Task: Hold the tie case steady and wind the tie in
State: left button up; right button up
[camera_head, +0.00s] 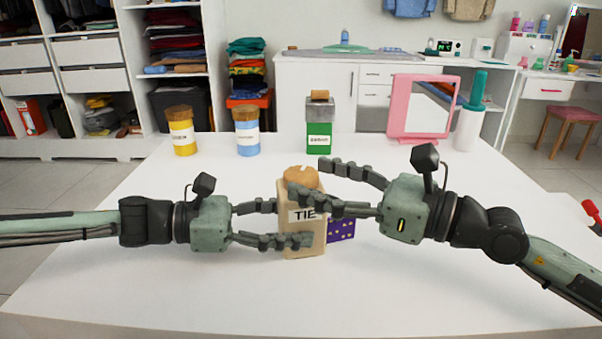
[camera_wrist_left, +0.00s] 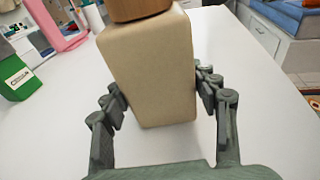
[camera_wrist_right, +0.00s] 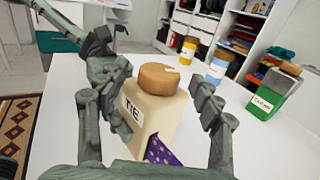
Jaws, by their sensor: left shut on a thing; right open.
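The cream tie case (camera_head: 306,232) stands upright on the white table, with a "TIE" label and a round wooden knob (camera_head: 301,178) on top. A purple dotted tie (camera_head: 341,230) sticks out of its right side; it also shows low in the right wrist view (camera_wrist_right: 160,152). My left gripper (camera_head: 292,224) is shut on the case body from the left, a finger on each side, as the left wrist view shows (camera_wrist_left: 158,85). My right gripper (camera_head: 308,178) is open, coming from the right at knob height. One finger passes in front of the case top; the other is behind, apart from the knob.
A yellow jar (camera_head: 181,134), a blue jar (camera_head: 247,136) and a green-labelled canister (camera_head: 319,130) stand along the table's back. A pink-framed mirror (camera_head: 397,110) and a white bottle with a green top (camera_head: 468,122) stand back right. The table front is clear.

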aim_at(312, 182)
jog(key=shift+x, duration=1.6)
jog(key=c, duration=1.2)
jog(key=shift+s+a, duration=0.3)
jog(key=shift+s+a+m+t+h, duration=0.1)
jog(key=shift+m+t+h, duration=0.2)
jog(key=shift+t, duration=0.1)
jog(key=shift+m+t+h, duration=0.6)
jog(key=shift+m+t, duration=0.2)
jog(key=shift+t, duration=0.2)
jog(key=shift+w+m+t+h, duration=0.2)
jog(key=shift+m+t+h, duration=0.7)
jog(key=shift+t+h, duration=0.15)
jog(key=shift+w+d+m+t+h, duration=0.15)
jog(key=shift+d+m+t+h, duration=0.15)
jog(key=shift+d+h, duration=0.15)
